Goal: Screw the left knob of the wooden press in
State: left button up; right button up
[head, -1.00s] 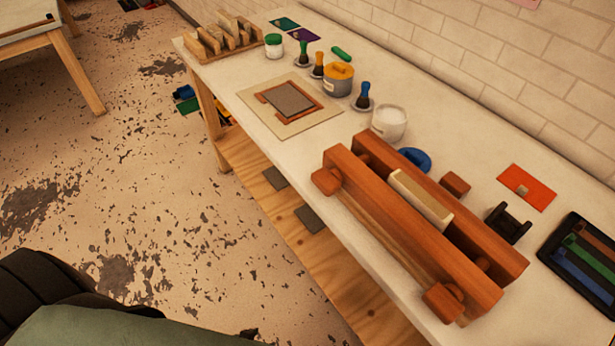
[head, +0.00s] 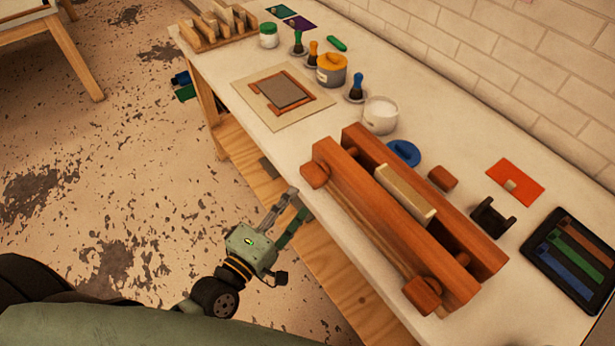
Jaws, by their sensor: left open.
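The wooden press (head: 400,225) lies on the white table, made of two long reddish-brown beams with a pale block (head: 405,194) between them. Its left knob (head: 314,175) sticks out of the near beam's left end. A second knob (head: 422,294) is at the near beam's right end. My left gripper (head: 293,214) is in the head view, beside the table's front edge, below and a little left of the left knob. Its two fingers are apart with nothing between them, and it does not touch the knob. My right gripper is not in view.
The white table (head: 225,70) also holds a framed board (head: 284,97), a white jar (head: 380,115), a yellow-lidded pot (head: 332,70), a blue lid (head: 404,152), a black stand (head: 492,216) and a dark tray (head: 575,258). A wooden shelf (head: 245,160) runs below. Floor at left is open.

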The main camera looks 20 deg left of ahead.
aim_at(308, 181)
pick_arm(q)
jog(key=x, duration=0.2)
jog(key=p+x, duration=0.1)
jog(key=x, duration=0.1)
jog(key=p+x, duration=0.1)
jog(key=x, duration=0.1)
jog(key=shift+w+d+r, duration=0.1)
jog(key=shift+w+r, duration=0.1)
jog(key=shift+r, duration=0.1)
jog(key=shift+w+d+f, duration=0.1)
jog(key=shift+w+d, duration=0.15)
jog(key=shift+w, duration=0.45)
jog(key=shift+c, duration=0.2)
grip_shut()
